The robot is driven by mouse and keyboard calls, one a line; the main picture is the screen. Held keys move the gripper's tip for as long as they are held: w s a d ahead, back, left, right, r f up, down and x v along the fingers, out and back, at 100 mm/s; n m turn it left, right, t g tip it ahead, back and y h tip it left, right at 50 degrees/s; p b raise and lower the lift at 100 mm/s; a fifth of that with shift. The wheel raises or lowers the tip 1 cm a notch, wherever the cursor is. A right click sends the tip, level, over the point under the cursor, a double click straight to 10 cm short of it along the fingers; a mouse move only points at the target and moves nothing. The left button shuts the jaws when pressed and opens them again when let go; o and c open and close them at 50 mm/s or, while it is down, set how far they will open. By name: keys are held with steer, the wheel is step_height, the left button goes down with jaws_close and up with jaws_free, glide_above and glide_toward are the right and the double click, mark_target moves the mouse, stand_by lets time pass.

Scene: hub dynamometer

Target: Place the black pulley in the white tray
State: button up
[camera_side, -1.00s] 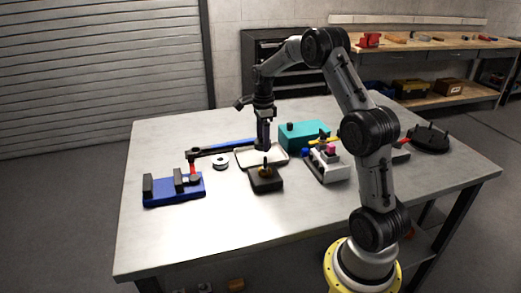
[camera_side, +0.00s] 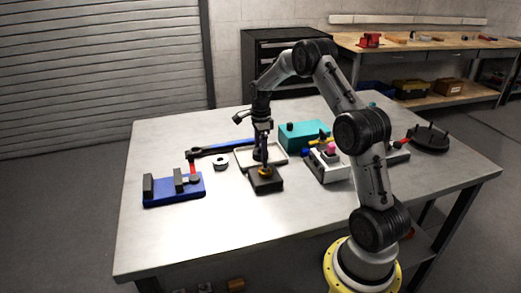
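The white tray (camera_side: 281,154) lies flat near the middle of the table, partly hidden behind my gripper. My gripper (camera_side: 263,165) points down just in front of the tray, over a black block (camera_side: 266,185) with a brass-coloured part (camera_side: 265,173) on top. The fingertips are at or just above that brass part; I cannot tell whether they touch it or whether they are open. I cannot make out the black pulley with certainty; a dark patch by the fingers, in line with the tray, is too small to identify.
A teal box (camera_side: 305,137) with a black knob stands behind right of the tray. A white fixture (camera_side: 328,165) is to the right, a black pegged disc (camera_side: 430,138) farther right. A blue vise-like fixture (camera_side: 174,190) and white ring (camera_side: 220,163) are left. The front table is clear.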

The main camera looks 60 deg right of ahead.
steer(key=shift+o, duration=1.2)
step_height(320, 180, up, 12)
steer(key=s+a+r+n+t, duration=0.1)
steer(key=s+a+r+n, duration=0.2)
steer(key=a+r+n, duration=0.55)
steer(key=s+a+r+n+t, duration=0.3)
steer(key=s+a+n, duration=0.9)
steer(key=a, duration=0.4)
steer(key=s+a+f+n+t, duration=0.1)
steer(key=s+a+f+n, duration=0.3)
steer(key=s, duration=0.5)
steer(key=shift+s+a+n+t, duration=0.25)
steer(key=shift+s+n+t, duration=0.05)
steer(key=shift+n, duration=0.95)
